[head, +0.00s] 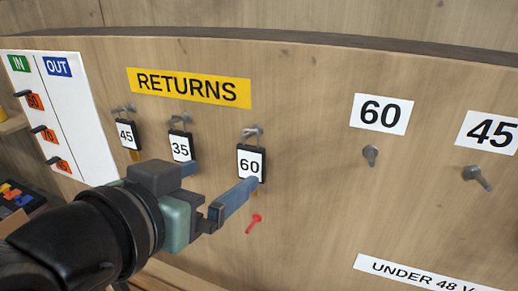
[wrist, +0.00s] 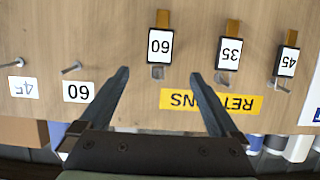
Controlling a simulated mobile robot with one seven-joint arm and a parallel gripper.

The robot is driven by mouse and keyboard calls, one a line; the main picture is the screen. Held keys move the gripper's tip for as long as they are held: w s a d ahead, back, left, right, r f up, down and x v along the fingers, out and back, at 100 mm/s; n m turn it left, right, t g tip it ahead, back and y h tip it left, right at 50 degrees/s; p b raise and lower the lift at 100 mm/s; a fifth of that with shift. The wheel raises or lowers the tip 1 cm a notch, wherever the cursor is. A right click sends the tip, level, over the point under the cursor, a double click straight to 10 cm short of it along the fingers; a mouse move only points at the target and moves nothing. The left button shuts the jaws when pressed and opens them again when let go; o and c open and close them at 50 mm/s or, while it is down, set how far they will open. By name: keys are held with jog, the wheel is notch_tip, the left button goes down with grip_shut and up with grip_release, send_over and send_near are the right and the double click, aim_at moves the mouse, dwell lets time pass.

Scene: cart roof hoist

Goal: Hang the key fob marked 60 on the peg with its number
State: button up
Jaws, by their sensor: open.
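The key fob marked 60 (head: 250,163) hangs on a hook under the yellow RETURNS sign (head: 190,87), rightmost of three fobs. It has a black frame, a white face and a yellow-brown tab. The wrist view shows this fob (wrist: 160,46) upside down. My gripper (head: 222,175) is open and empty in front of the board; in the wrist view its fingertips (wrist: 160,74) lie to either side of the fob's line, seemingly short of it. The bare peg (head: 371,155) under the 60 label (head: 381,114) is to the right; that peg also shows in the wrist view (wrist: 71,67).
Fobs 45 (head: 126,135) and 35 (head: 180,148) hang left of fob 60. Another bare peg (head: 478,177) is under the 45 label (head: 492,132). A small red item (head: 253,223) is below fob 60. An IN/OUT panel (head: 75,110) with orange tags is at left.

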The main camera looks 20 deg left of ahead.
aim_at(249, 156)
jog(key=p+x, duration=0.2)
jog(key=x, duration=0.8)
jog(key=shift+w+d, duration=0.1)
grip_shut()
jog(key=shift+r, duration=0.1)
dwell(0.4)
jog(key=shift+r+p, duration=0.25)
jog(key=shift+p, duration=0.3)
jog(key=v, duration=0.2)
jog(key=p+v, duration=0.1)
jog(key=v, duration=0.2)
jog(key=shift+f, duration=0.25)
dwell(0.4)
